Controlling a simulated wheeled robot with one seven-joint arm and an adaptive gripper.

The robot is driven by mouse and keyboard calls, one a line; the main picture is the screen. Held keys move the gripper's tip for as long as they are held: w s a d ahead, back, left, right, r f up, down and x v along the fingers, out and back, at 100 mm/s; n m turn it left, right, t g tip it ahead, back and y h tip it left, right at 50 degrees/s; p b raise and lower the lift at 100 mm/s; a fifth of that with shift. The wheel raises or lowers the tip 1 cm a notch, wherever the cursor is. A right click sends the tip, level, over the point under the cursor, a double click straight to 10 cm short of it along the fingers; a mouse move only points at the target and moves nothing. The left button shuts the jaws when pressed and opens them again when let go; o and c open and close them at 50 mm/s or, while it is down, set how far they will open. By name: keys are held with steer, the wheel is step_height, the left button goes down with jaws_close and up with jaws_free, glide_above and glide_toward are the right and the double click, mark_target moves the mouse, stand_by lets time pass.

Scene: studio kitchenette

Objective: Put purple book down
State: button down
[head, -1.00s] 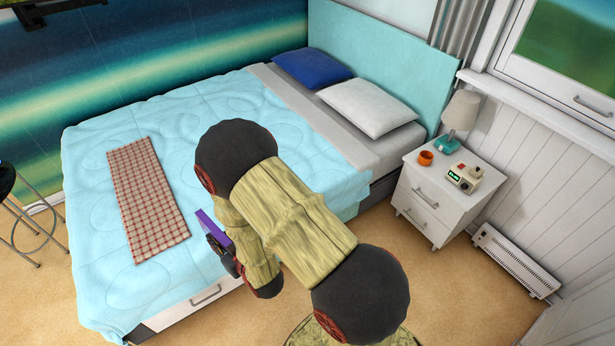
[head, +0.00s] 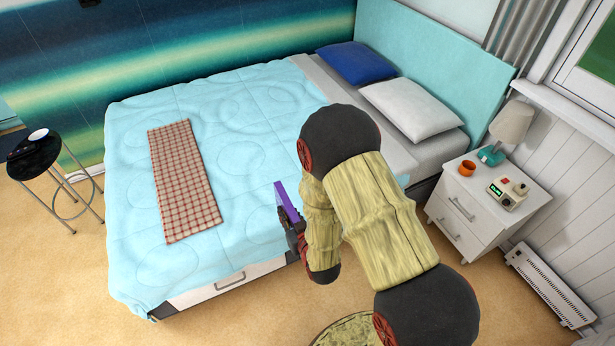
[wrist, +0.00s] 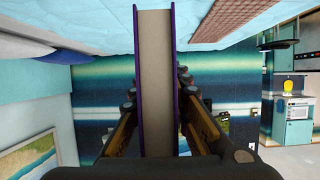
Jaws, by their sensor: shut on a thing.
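The purple book (head: 287,203) is held in my gripper (head: 296,238), which is shut on it. In the head view the book stands out above the gripper, in front of the light blue bed (head: 240,150). In the wrist view the book (wrist: 155,80) runs upright between the two fingers of my gripper (wrist: 157,110), with its pale page edges facing the camera and purple covers at both sides. I cannot tell whether the book touches the bed. Part of the book is hidden by the gripper.
A red checked cloth (head: 184,180) lies on the bed. Blue (head: 356,62) and white (head: 411,110) pillows lie by the headboard. A nightstand (head: 470,215) holds a lamp (head: 505,130), an orange cup (head: 467,168) and a clock device (head: 507,193). A dark stool (head: 35,158) stands left. Much of the bed is clear.

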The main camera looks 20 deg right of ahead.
steer(key=w+d+f+b, duration=0.2)
steer(key=w+d+b, duration=0.2)
steer(key=w+d, duration=0.3)
steer(key=w+d+f+b, duration=0.2)
steer(key=w+d+b, duration=0.2)
steer(key=w, duration=0.5)
steer(key=w+d+f+b, duration=0.4)
steer(key=w+d+f, duration=0.2)
steer(key=w, duration=0.2)
steer(key=w+d+f+b, duration=0.4)
steer(key=w+f, duration=0.3)
steer(key=w, duration=0.2)
steer(key=shift+w+d, duration=0.25)
steer(key=shift+d, duration=0.65)
steer(key=shift+f, duration=0.5)
steer(key=shift+f, duration=0.4)
steer(key=shift+f, duration=0.65)
steer(key=shift+f, duration=0.35)
steer(key=shift+f, duration=0.65)
steer(key=shift+f, duration=0.3)
